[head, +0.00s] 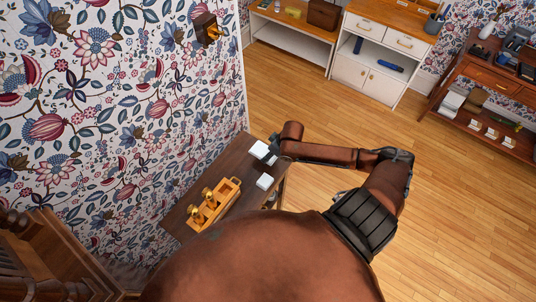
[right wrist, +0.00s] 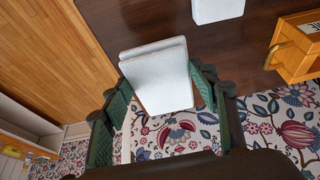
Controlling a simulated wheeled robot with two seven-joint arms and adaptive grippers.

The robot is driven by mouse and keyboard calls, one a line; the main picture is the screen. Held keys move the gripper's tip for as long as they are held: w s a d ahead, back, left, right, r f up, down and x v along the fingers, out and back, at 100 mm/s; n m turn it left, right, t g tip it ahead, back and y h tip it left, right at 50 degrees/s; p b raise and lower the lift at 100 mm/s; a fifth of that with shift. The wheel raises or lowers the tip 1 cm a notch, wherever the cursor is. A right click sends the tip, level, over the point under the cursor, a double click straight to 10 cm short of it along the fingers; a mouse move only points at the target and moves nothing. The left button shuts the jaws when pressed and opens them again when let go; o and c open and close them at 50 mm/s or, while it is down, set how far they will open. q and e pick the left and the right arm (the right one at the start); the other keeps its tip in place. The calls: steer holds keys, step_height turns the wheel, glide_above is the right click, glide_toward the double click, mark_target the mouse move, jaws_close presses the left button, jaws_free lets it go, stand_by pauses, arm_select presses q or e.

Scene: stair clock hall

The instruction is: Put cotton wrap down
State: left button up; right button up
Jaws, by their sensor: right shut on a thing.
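The cotton wrap, a white folded pad (right wrist: 158,76), is between the green fingers of my right gripper (right wrist: 160,92) in the right wrist view. My right gripper is shut on it. In the head view the wrap (head: 259,149) shows at the far end of the dark table (head: 238,206), with my right gripper (head: 273,149) beside it. The wrap overlaps the table edge in the right wrist view; I cannot tell if it touches the top. A second white pad (head: 265,181) lies on the table, apart from the held one. My left gripper is not in view.
An orange wooden tray (head: 236,183) with brass pieces (head: 207,193) stands on the table. The flowered wall (head: 110,110) runs along the table's left side. A white cabinet (head: 364,86) and a brown shelf (head: 485,80) stand farther off. Dark tabletop is bare between the pads.

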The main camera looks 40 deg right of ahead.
mark_target(268, 151)
steer(key=w+f, duration=0.1)
steer(key=w+d+f, duration=0.1)
steer(key=f, duration=0.1)
steer(key=shift+w+d, duration=0.1)
steer(key=shift+w, duration=0.15)
steer(key=shift+f, duration=1.6)
steer(key=o, duration=0.9)
steer(key=shift+f, duration=0.15)
steer(key=shift+o, duration=0.2)
steer(key=v, duration=1.2)
